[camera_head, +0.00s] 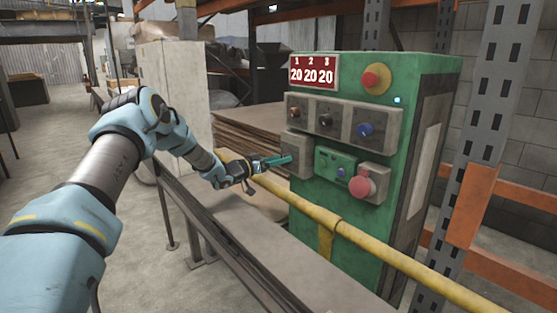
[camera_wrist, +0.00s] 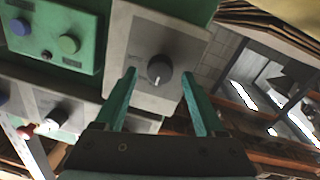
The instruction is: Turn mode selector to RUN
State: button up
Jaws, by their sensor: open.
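The mode selector appears to be the round black knob (camera_wrist: 160,69) on a grey plate (camera_wrist: 128,35) in the wrist view. A pale mark on the knob points toward the bottom of that picture. No position labels are legible. In the head view, a grey box (camera_head: 297,153) sits on the left edge of the green cabinet; its knob cannot be made out there. My gripper (camera_head: 289,159) is open beside this box. In the wrist view, its teal fingers (camera_wrist: 158,74) flank the knob with gaps on both sides; contact cannot be confirmed.
The green cabinet (camera_head: 430,130) also carries a red button on yellow (camera_head: 376,79), a blue knob (camera_head: 365,130) and a red mushroom button (camera_head: 361,186). A yellow rail (camera_head: 375,247) runs in front of it, below my gripper. Stacked brown sheets (camera_head: 245,135) lie behind.

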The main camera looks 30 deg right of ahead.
grip_shut()
dwell(0.6)
